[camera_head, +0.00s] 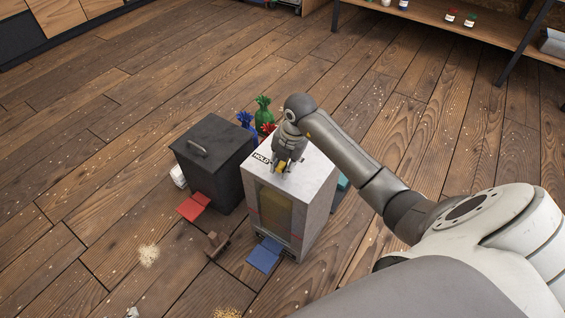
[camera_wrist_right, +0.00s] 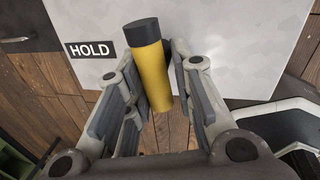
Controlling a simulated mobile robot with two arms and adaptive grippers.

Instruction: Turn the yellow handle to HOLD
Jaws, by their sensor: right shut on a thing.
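The yellow handle (camera_wrist_right: 151,75) has a dark end cap and sits over the pale top of a white machine (camera_head: 312,181). In the wrist view it lies between the two pads of my right gripper (camera_wrist_right: 158,82), which is shut on it. A black label reading HOLD (camera_wrist_right: 91,50) is on the machine's top, just left of the handle's capped end. In the head view my right gripper (camera_head: 283,167) reaches down onto the machine's top and hides most of the handle; the label (camera_head: 262,158) shows beside it. My left gripper is not in view.
A dark lidded bin (camera_head: 213,160) stands close left of the machine. Green (camera_head: 263,110), blue and red sacks stand behind. A red flap (camera_head: 193,207), a blue flap (camera_head: 264,255) and a brown tool (camera_head: 216,243) are in front. A shelf (camera_head: 450,22) is at the back right.

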